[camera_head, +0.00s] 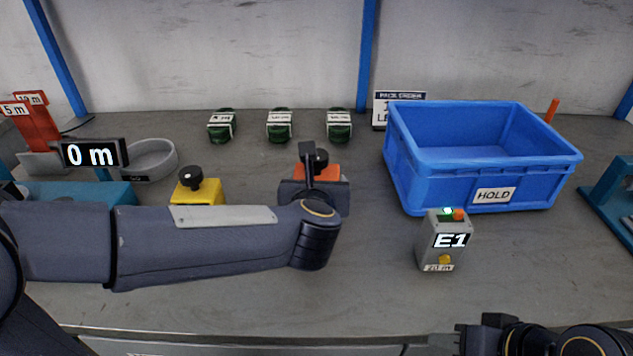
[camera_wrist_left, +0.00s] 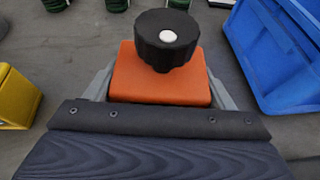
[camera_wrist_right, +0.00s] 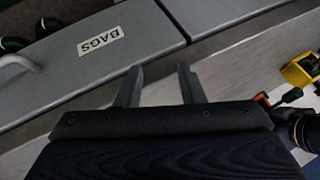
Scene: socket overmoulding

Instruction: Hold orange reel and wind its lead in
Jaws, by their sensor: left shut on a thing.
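The orange reel (camera_head: 326,171) stands on the bench in the middle of the head view. It is an orange block with a black knob (camera_wrist_left: 167,40) on top, and the knob has a white dot. In the left wrist view the orange block (camera_wrist_left: 158,78) sits between the fingers of my left gripper (camera_wrist_left: 160,85), which is shut on it. My left forearm hides part of it in the head view. I cannot make out its lead. My right gripper (camera_wrist_right: 160,75) is open and empty, low at the bench's front edge, above a grey drawer labelled BAGS.
A yellow reel (camera_head: 197,190) stands left of the orange one. A blue HOLD crate (camera_head: 440,185) and a grey E1 box (camera_head: 446,240) stand to the right. Several green coils (camera_head: 280,125) line the back. A 0 m display (camera_head: 90,153) is at left.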

